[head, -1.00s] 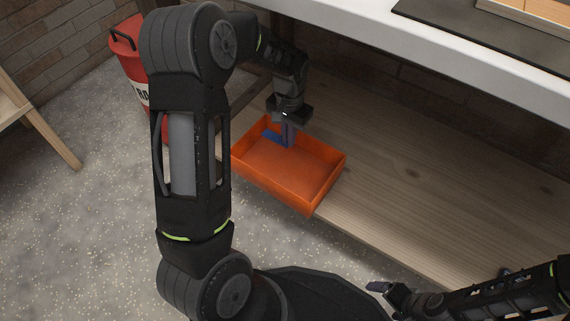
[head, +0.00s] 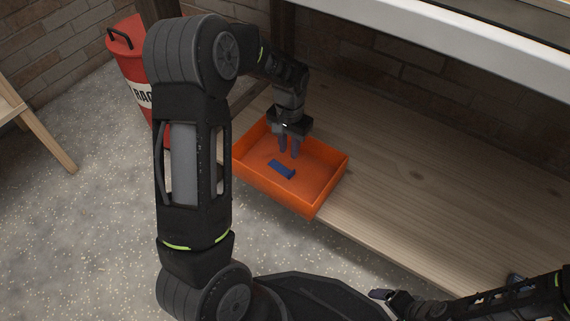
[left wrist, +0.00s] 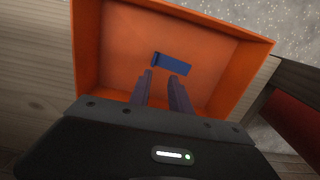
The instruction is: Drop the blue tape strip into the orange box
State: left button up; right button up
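The blue tape strip (head: 281,169) lies inside the orange box (head: 327,199), near the middle of its floor. In the left wrist view the strip (left wrist: 173,64) shows beyond my fingertips, against the floor of the orange box (left wrist: 88,50). My left gripper (head: 289,155) points down over the box. Its two fingers are apart with nothing between them, as the left wrist view (left wrist: 163,76) also shows. My right gripper (head: 378,294) is at the bottom right, away from the box; its finger gap is not clear.
The box stands on a wooden shelf (head: 420,190), at its front left edge. A white worktop (head: 420,50) runs above the shelf. A red bin (head: 133,70) stands on the floor at left, near a wooden leg (head: 45,140).

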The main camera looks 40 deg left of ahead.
pick_arm(q)
jog(key=shift+o, duration=0.4)
jog(key=shift+r, duration=0.1)
notch_tip(320, 180, up, 8)
jog(key=p, duration=0.3)
jog(key=shift+f+p, duration=0.2)
jog(key=shift+p, duration=0.15)
dwell(0.4)
